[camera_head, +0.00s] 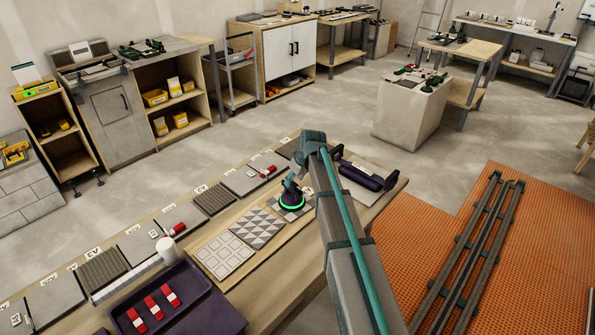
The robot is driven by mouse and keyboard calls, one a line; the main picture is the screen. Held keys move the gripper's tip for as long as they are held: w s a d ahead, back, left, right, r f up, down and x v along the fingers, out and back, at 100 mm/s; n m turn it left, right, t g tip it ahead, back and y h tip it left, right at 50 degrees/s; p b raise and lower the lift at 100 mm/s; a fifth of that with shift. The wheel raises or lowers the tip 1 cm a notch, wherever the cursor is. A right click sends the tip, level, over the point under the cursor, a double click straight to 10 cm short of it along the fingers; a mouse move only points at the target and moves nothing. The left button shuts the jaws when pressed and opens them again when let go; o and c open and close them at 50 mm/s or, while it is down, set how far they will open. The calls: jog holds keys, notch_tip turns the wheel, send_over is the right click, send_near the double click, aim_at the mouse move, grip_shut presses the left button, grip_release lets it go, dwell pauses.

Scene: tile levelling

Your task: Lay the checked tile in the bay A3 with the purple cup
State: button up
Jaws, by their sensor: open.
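The checked tile (304,210) appears to be the grey patterned one at the right end of a pale board, mostly hidden under my wrist. My gripper (292,206) is there under a green-lit ring; its fingers are hidden, so contact cannot be told. The label A3 (94,251) stands behind a ribbed dark bay (101,268) at the left of the bench, with no tile visible on it. A dark purple object (362,178) lies right of my arm; it may hold the purple cup, but I cannot tell.
A triangle-patterned tile (258,229) and a square-grid tile (223,256) share the board. A white cylinder (167,251) stands near A3. Another ribbed bay (214,199) lies farther right, among grey tiles.

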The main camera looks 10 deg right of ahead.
aim_at(292, 185)
jog(key=shift+p+x, duration=0.4)
jog(key=shift+x, duration=1.95)
jog(key=shift+c, duration=0.3)
jog(key=shift+r, duration=0.1)
grip_shut()
